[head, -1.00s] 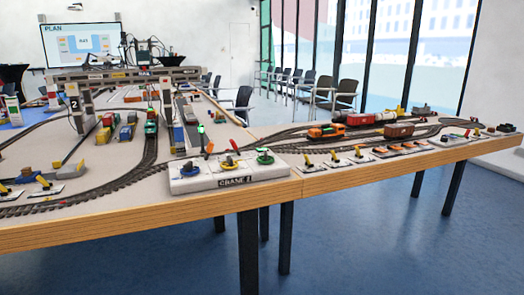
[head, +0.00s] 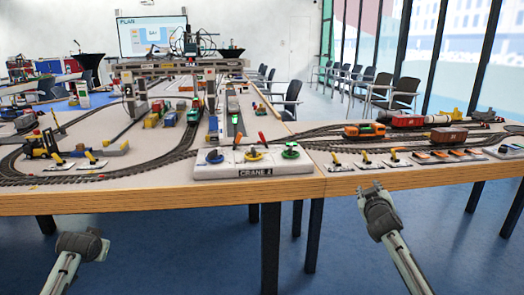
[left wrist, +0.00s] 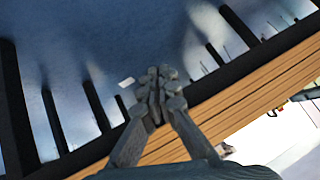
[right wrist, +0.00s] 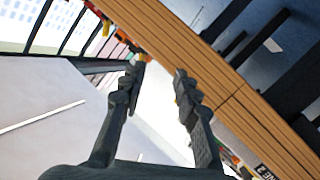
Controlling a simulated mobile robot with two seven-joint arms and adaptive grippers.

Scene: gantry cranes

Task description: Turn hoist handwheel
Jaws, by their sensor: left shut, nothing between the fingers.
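The white CRANE 2 control box (head: 255,169) stands at the near table edge. I cannot tell which is the hoist handwheel. My right gripper (head: 372,190) is in front of the table, right of and below the box; in the right wrist view (right wrist: 160,76) its fingers are apart and empty. My left gripper (head: 103,250) is low, left of the box and below the table edge; in the left wrist view (left wrist: 158,78) its fingers are together.
The wooden table edge (head: 130,205) runs across in front of both grippers, with dark legs (head: 270,245) below. Small levers (head: 395,158) line the edge right of the box. A toy forklift (head: 42,143) stands at left. The blue floor (head: 200,250) is open in front.

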